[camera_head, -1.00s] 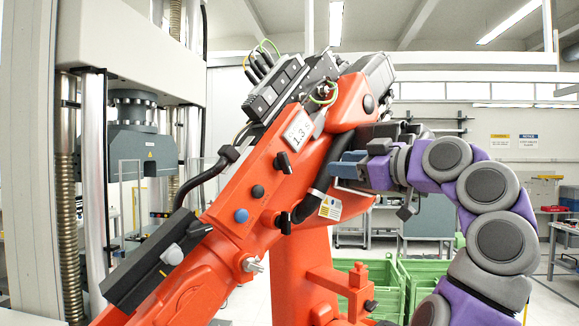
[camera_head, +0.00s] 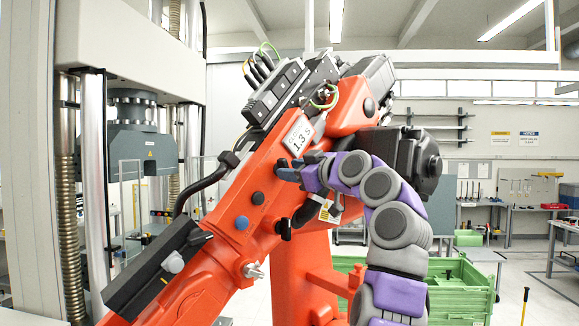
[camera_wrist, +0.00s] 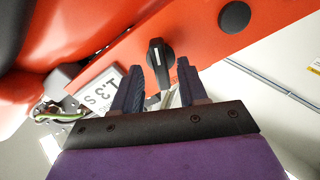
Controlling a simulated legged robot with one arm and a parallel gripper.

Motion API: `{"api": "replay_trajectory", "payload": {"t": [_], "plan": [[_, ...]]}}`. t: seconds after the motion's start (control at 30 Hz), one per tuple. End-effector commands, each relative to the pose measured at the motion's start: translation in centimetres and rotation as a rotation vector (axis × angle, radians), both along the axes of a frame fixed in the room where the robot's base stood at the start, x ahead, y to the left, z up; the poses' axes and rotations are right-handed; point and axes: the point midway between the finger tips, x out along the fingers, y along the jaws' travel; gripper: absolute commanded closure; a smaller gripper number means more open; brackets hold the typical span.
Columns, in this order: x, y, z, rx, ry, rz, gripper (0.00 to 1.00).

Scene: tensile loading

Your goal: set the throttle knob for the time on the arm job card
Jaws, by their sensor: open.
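A white job card (camera_head: 299,138) reading "1.3 s" sits on the upper side of the orange industrial arm (camera_head: 215,275). It also shows rotated and partly covered in the wrist view (camera_wrist: 101,92). My gripper (camera_head: 284,169) is at the orange arm's side, just below the card. In the wrist view my gripper (camera_wrist: 158,70) is open, with a black knob (camera_wrist: 160,56) between and just beyond its fingertips. The knob carries a white pointer line and looks elongated. I cannot tell whether the fingers touch it. My gripper hides this knob in the head view.
Other fittings on the orange arm are a black round knob (camera_head: 258,198), a blue knob (camera_head: 242,222), a black T-shaped knob (camera_head: 285,229) and a silver one (camera_head: 253,271). A black cable (camera_head: 205,183) runs beside them. Green crates (camera_head: 450,290) stand behind.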

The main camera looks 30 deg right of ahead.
Motion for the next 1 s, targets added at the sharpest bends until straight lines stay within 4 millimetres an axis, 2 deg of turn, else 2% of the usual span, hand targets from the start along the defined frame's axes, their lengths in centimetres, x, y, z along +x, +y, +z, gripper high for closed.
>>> {"api": "replay_trajectory", "payload": {"t": [0.17,0.47,0.9,1.0], "plan": [[1.25,0.38,-0.08,0.0,0.004,0.001,0.57],[1.41,0.41,-0.09,0.0,0.002,0.0,0.57],[1.39,0.39,-0.04,0.0,0.001,0.0,0.99],[1.39,0.39,-0.04,0.0,0.001,0.0,1.0]]}}
